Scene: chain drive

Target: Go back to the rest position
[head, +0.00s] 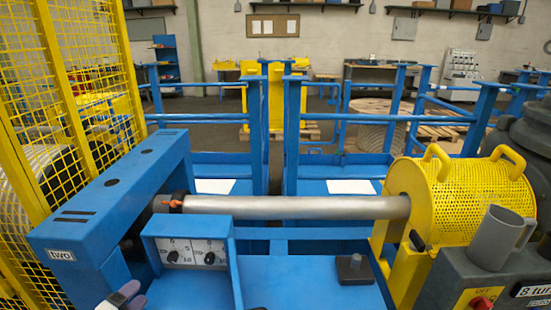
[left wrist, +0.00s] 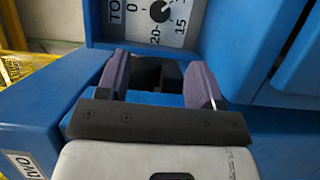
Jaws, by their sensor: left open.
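My left gripper (head: 128,299) shows at the bottom left edge of the head view, in front of the blue control box. In the left wrist view the left gripper (left wrist: 160,80) has its two purple-grey fingers apart, with nothing between them. The blue control box (head: 190,236) has a white dial panel (head: 195,253) with black knobs. The dial panel also shows above the fingers in the left wrist view (left wrist: 172,18). My right gripper is in neither view.
A grey roller (head: 300,207) runs from the blue housing marked "two" (head: 105,205) to the yellow perforated guard (head: 475,195). A grey mug (head: 497,240) stands on the grey box with the red switch at right. Yellow mesh fencing (head: 95,75) bounds the left.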

